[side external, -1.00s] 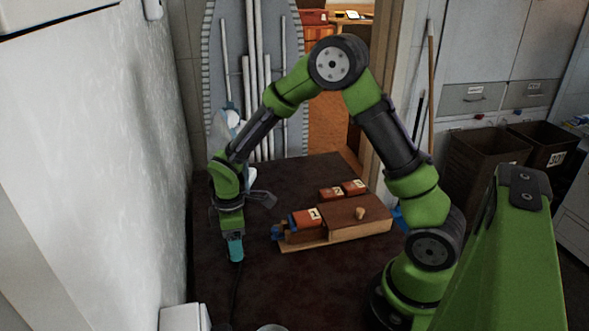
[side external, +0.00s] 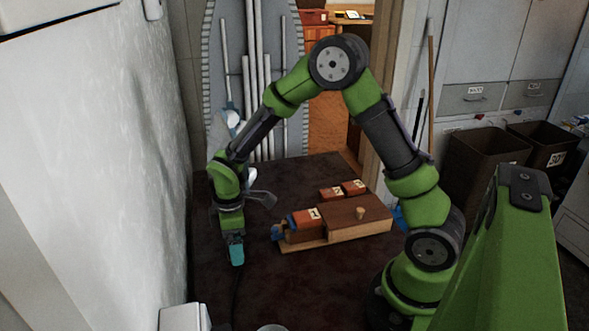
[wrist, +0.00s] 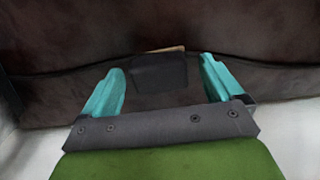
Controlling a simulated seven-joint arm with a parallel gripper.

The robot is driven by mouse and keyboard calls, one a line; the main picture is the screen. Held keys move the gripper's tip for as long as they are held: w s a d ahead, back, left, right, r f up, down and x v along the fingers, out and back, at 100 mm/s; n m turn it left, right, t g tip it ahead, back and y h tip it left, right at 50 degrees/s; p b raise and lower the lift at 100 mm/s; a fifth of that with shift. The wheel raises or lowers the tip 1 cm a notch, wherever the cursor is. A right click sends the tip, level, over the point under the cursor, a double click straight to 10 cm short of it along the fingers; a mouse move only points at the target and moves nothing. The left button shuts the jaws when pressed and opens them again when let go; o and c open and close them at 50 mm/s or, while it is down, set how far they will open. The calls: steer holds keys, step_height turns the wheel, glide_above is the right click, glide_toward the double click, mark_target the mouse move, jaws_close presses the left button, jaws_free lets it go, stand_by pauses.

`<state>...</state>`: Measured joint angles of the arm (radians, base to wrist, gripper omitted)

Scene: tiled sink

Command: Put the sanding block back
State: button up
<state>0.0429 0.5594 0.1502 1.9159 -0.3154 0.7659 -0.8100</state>
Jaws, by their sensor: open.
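My gripper (side external: 236,252) points down at the dark table on the left side, close to the surface. In the wrist view its two teal fingers (wrist: 160,92) are spread apart with nothing gripped. A dark grey block (wrist: 160,73) with a thin tan edge shows between and beyond the fingertips; it may be the sanding block, but I cannot be sure. It is not visible in the side view. A wooden holder (side external: 345,232) stands to the right of my gripper. A red-brown block marked 1 (side external: 306,222) sits at its left end, with blue parts beside it.
Two more numbered red-brown blocks (side external: 343,191) stand behind the holder. A dark cord (side external: 235,292) runs along the table below my gripper. The white wall (side external: 100,170) is close on the left. A white box (side external: 184,317) stands at the front.

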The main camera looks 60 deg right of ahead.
step_height(320, 180, up, 12)
steer(key=f, duration=0.1)
steer(key=s+r+m+t+y, duration=0.1)
steer(key=s+r+m+t, duration=0.2)
steer(key=s+r+m, duration=0.3)
steer(key=s+r+m+t, duration=0.4)
steer(key=s+r+m, duration=0.2)
steer(key=s, duration=0.4)
steer(key=shift+s+r+m+y, duration=0.25)
steer(key=shift+s+m+y, duration=0.15)
steer(key=shift+m, duration=0.1)
